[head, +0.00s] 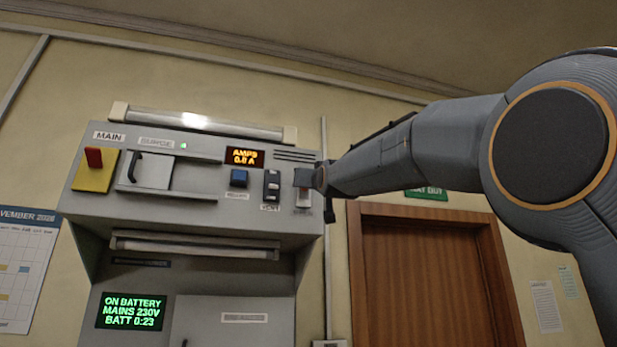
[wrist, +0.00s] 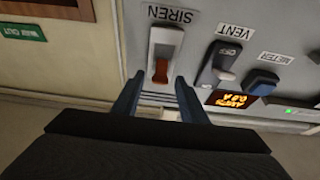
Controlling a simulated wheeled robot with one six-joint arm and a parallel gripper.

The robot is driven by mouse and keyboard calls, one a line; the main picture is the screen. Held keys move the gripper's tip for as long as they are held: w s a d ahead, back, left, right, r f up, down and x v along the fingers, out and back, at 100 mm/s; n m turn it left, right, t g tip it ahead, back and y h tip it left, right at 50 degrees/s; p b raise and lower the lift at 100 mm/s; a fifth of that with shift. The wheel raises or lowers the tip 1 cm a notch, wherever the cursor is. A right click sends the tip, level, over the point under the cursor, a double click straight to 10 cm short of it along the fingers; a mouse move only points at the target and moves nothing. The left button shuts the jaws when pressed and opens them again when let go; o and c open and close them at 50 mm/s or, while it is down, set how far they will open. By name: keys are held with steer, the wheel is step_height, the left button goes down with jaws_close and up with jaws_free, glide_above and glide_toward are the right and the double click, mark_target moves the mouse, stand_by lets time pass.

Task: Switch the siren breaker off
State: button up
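The siren breaker (wrist: 165,45) is a white-framed switch with an orange-brown lever (wrist: 161,70), beside the printed SIREN label (wrist: 170,14). The wrist view is upside down; the lever's end there points away from the label. In the head view the breaker (head: 303,198) is at the right end of the sloped panel, partly covered by my gripper. My gripper (wrist: 159,80) is open, one finger on each side of the lever's end. Nothing shows held; whether a finger touches the breaker I cannot tell.
The dark VENT switch (wrist: 222,64) is close beside the breaker, then the blue METER button (wrist: 262,82). A wooden door (head: 430,275) is right.

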steer(key=shift+c, duration=0.3)
jaws_close()
